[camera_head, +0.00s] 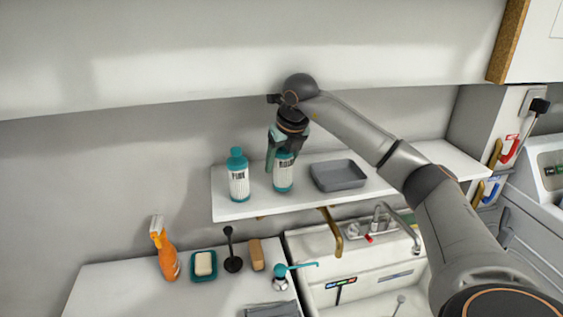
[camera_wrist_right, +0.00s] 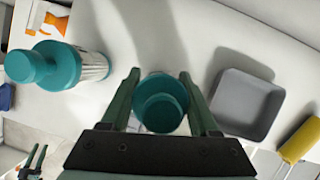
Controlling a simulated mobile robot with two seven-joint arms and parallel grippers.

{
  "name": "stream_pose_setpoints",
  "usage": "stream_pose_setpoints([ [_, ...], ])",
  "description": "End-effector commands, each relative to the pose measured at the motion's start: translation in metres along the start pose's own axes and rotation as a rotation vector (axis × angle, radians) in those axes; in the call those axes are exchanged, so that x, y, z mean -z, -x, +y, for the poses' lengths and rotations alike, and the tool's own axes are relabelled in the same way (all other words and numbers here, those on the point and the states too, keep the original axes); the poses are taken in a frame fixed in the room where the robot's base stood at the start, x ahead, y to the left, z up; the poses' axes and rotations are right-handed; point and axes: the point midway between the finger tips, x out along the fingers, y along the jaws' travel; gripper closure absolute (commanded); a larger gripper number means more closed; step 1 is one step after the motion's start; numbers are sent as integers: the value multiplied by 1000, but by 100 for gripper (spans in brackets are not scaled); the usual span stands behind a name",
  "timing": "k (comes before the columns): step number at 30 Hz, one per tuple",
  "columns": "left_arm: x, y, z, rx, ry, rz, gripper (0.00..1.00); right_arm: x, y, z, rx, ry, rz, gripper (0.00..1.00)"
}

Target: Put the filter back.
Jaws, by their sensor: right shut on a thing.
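Two white ribbed filters with teal caps show over the white wall shelf (camera_head: 330,198). My right gripper (camera_head: 284,152) is shut on the right one, the held filter (camera_head: 283,178), with its fingers at either side of the teal top. It is upright; I cannot tell whether its base touches the shelf. In the wrist view the held filter's teal cap (camera_wrist_right: 160,103) shows between the fingers. The other filter (camera_head: 238,178) stands free to its left; it also shows in the wrist view (camera_wrist_right: 75,66).
A grey tray (camera_head: 338,176) sits on the shelf just right of the held filter. Below are an orange spray bottle (camera_head: 166,252), a soap dish (camera_head: 203,266), a brush (camera_head: 256,254) and a sink with a tap (camera_head: 385,222). The shelf's right end is clear.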

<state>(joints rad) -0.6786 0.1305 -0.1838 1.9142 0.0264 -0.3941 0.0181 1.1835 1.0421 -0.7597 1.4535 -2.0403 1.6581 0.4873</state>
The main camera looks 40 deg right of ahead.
Motion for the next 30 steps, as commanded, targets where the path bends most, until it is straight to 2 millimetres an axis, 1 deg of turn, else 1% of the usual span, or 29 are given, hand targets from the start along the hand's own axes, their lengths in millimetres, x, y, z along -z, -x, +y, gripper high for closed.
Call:
stream_pose_setpoints([
  [1,1,1,0,0,-1,0,50,5,-6,-1,4,2,7,100],
  [3,1,2,0,0,-1,-1,50,6,-10,-1,3,2,5,100],
  [14,-1,0,0,0,-1,-1,50,8,-14,-1,2,0,4,100],
  [15,0,0,0,0,-1,-1,50,8,-13,-1,2,0,5,35],
  [22,0,0,0,0,-1,-1,50,8,-13,-1,2,0,5,9],
  [30,0,1,0,0,-1,-1,50,7,-12,-1,2,0,5,9],
])
